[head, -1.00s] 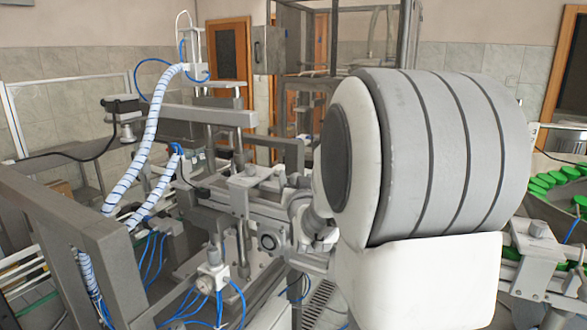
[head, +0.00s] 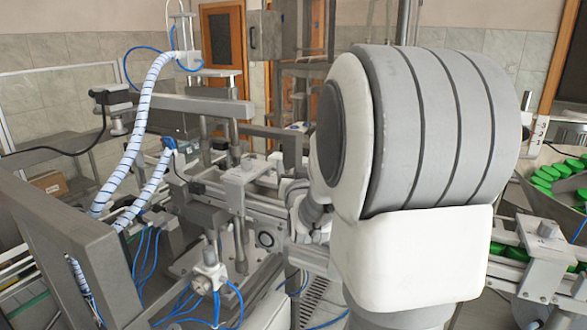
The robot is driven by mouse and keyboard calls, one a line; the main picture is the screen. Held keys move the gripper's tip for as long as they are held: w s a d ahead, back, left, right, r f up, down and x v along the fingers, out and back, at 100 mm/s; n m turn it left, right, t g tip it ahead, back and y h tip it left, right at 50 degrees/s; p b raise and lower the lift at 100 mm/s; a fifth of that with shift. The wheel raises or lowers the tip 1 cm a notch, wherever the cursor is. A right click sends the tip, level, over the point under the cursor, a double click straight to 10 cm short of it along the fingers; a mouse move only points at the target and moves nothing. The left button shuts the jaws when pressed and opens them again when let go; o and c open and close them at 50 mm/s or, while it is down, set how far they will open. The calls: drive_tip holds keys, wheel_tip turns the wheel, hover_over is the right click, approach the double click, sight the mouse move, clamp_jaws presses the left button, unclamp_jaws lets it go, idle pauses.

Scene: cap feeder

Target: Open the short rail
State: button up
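The cap feeder's metal frame fills the middle and left of the head view. A grey horizontal bar (head: 190,107) crosses it at upper left, and a lighter metal rail assembly (head: 255,178) sits behind and left of my arm. I cannot tell for certain which part is the short rail, or whether it is open. My own large white and grey arm link blocks the centre right. Smaller wrist-like links of mine show at its left edge. My gripper is not visible; the arm may hide it.
Ribbed white-blue hoses (head: 138,140) and thin blue tubes hang at left. A thick grey frame (head: 75,255) stands at front left. Green caps (head: 553,178) lie in a bin at right, beside a conveyor part (head: 545,262). A white valve block (head: 210,275) is low in front.

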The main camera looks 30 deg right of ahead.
clamp_jaws()
idle(1.2)
